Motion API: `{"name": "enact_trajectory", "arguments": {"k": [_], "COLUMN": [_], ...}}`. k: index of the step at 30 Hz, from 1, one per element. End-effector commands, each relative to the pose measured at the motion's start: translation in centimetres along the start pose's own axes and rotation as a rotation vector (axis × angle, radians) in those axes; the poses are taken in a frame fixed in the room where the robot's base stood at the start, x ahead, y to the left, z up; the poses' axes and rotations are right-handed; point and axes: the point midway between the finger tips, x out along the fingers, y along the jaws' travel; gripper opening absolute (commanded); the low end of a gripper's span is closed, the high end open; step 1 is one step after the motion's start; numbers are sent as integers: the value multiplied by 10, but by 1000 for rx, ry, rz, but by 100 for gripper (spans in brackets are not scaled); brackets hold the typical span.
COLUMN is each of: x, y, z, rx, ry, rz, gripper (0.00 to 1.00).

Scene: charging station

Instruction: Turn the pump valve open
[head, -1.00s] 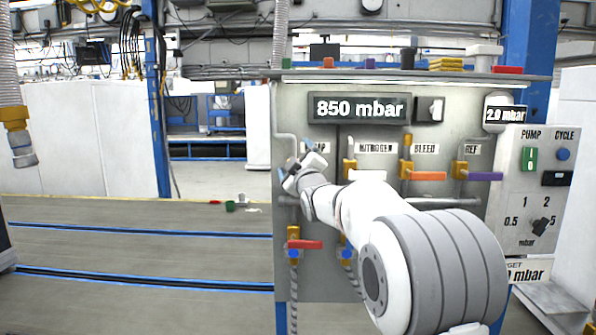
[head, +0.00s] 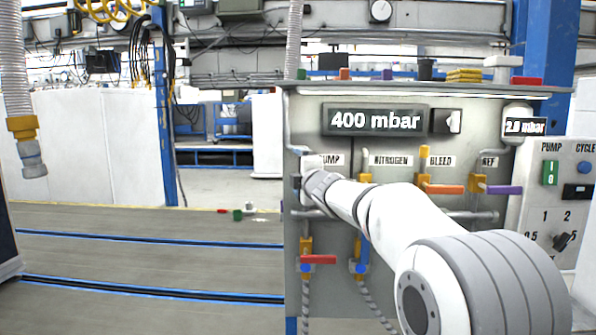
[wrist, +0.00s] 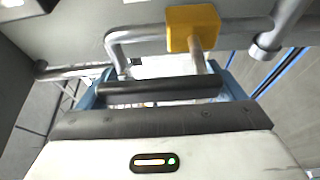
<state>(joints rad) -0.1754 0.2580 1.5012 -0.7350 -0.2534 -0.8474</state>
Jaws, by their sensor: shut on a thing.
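The pump valve shows in the wrist view as a yellow valve body (wrist: 193,27) on grey pipes, with a metallic stem reaching toward my gripper (wrist: 165,72). My gripper is shut at this valve, on its handle, which is largely hidden between the jaws. In the head view my gripper (head: 312,165) is at the panel just under the partly covered PUMP label (head: 331,160), and my wrist hides the valve there. The pressure display (head: 375,121) reads 400 mbar.
To the right are the nitrogen valve (head: 366,179), the bleed valve with an orange handle (head: 443,189) and the REF valve with a purple handle (head: 504,190). A red handle (head: 318,259) sits below. The grey floor (head: 130,225) at left is mostly clear.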

Motion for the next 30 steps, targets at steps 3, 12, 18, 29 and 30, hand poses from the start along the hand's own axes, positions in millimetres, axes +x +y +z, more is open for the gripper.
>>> {"name": "enact_trajectory", "arguments": {"k": [3,12,18,29,30], "x": [1,1,1,-3,-7], "y": [1,0,0,0,0], "z": [-2,-4,-4,-5,-5], "rx": [-14,-22,-22,-19,-19], "ry": [2,4,5,6,6], "rz": [-5,-8,-8,-7,-6], "gripper": [48,48,95,100,100]}}
